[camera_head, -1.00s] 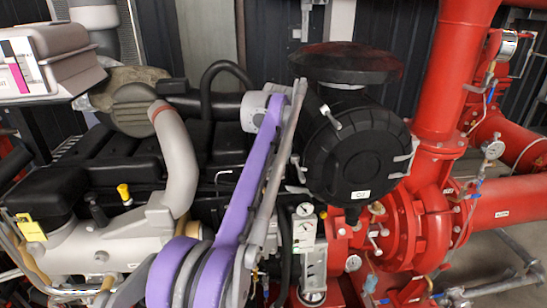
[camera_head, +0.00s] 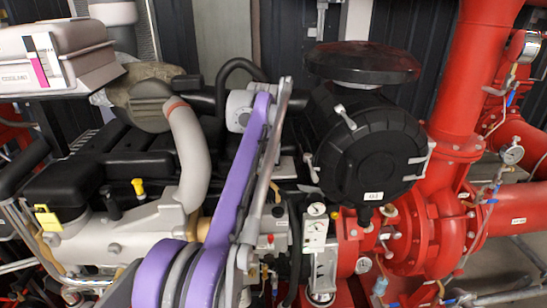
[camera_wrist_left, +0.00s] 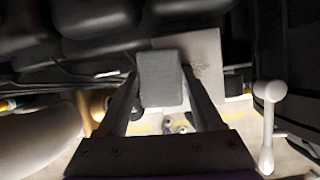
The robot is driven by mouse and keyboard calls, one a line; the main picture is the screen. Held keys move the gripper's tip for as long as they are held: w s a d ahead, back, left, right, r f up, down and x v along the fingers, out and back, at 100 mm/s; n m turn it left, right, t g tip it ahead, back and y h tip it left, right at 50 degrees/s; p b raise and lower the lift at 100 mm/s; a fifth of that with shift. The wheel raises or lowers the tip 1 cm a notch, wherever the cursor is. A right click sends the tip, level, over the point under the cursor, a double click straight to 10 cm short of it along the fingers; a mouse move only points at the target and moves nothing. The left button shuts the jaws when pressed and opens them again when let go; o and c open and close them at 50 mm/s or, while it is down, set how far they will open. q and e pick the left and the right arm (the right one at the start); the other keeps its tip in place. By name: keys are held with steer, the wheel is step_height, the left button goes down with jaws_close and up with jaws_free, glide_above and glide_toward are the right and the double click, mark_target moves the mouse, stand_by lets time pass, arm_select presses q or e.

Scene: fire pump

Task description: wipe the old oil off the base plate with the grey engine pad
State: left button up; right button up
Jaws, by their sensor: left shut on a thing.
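In the left wrist view a grey block-like pad (camera_wrist_left: 161,80) sits between the two fingers of my left gripper (camera_wrist_left: 162,92), which is shut on it. Beyond the pad lies a pale, flat plate (camera_wrist_left: 203,48), partly covered by the pad. A dark mark shows near the plate's lower right; I cannot tell whether it is oil or shadow. I cannot tell whether the pad touches the plate. In the head view my purple left arm reaches up over the engine, and its gripper cannot be made out. My right gripper is not in view.
The black engine (camera_head: 130,150) with a thick grey pipe (camera_head: 187,150) lies left of my arm. A round black filter housing (camera_head: 368,150) and red pump pipework (camera_head: 450,200) stand to its right. In the wrist view a white handle (camera_wrist_left: 268,125) is close on the right.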

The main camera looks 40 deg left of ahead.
arm_select(q)
steer(key=shift+r, duration=0.1)
steer(key=shift+r, duration=2.95)
step_height(320, 180, up, 2)
steer(key=shift+w+r, duration=0.1)
steer(key=shift+r, duration=0.4)
